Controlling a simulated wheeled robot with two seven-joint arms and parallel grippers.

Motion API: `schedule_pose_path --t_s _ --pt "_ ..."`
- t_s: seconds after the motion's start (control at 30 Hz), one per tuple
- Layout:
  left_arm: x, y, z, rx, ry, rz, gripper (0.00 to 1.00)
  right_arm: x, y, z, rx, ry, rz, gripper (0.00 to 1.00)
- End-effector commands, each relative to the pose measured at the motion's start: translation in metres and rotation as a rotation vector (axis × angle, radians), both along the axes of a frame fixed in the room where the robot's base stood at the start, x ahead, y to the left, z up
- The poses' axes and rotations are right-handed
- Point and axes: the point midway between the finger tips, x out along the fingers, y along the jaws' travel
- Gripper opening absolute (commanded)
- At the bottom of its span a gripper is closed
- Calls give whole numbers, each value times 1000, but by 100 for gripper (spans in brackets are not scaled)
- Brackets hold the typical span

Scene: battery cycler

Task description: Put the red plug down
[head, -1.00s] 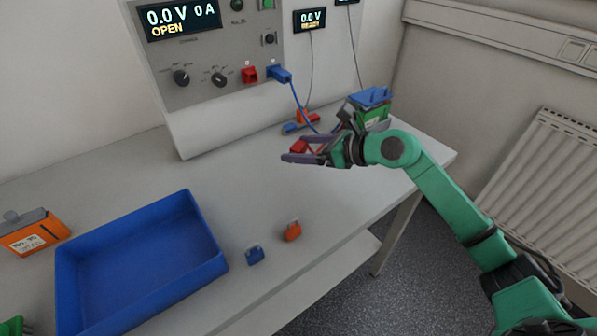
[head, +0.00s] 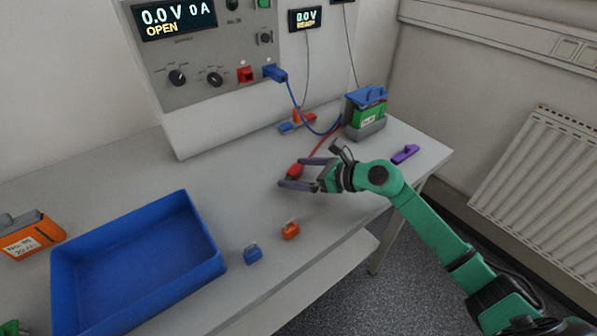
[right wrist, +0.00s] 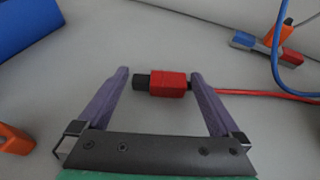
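The red plug (head: 295,171) lies on the grey bench top, its red cable running back toward the green battery in a charging base. In the right wrist view the red plug (right wrist: 168,84) has a black tip pointing left and lies lengthwise between the fingertips. My right gripper (head: 304,173) is open around it, low over the bench; the right wrist view also shows the spread fingers (right wrist: 158,80). A gap shows at the black tip; the other end is close to the right finger, and I cannot tell whether they touch. My left gripper is out of view.
The battery (head: 369,113) stands behind the arm, a purple piece (head: 405,154) beside it. Orange and blue clips (head: 298,121) lie behind the plug. A blue cap (head: 253,254) and orange cap (head: 290,231) lie in front. A blue tray (head: 204,222) stands left. The cycler panel (head: 205,95) is behind.

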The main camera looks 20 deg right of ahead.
Motion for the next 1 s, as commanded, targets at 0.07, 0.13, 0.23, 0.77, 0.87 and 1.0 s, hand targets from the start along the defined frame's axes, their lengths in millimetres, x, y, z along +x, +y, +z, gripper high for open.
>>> schedule_pose_path --t_s 0.07,0.13,0.23,0.77,0.87,1.0 --pt "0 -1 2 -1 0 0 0 0 0 2 0 0 0 100" --pt "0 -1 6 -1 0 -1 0 0 -1 6 0 0 -1 100" --pt "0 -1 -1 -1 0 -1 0 -9 -11 5 -2 1 -3 100" --pt "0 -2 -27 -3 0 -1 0 -78 -75 46 0 2 1 100" --pt "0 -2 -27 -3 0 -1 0 -80 -77 49 0 1 1 100" --pt "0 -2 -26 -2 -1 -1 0 -80 -77 49 0 0 0 100"
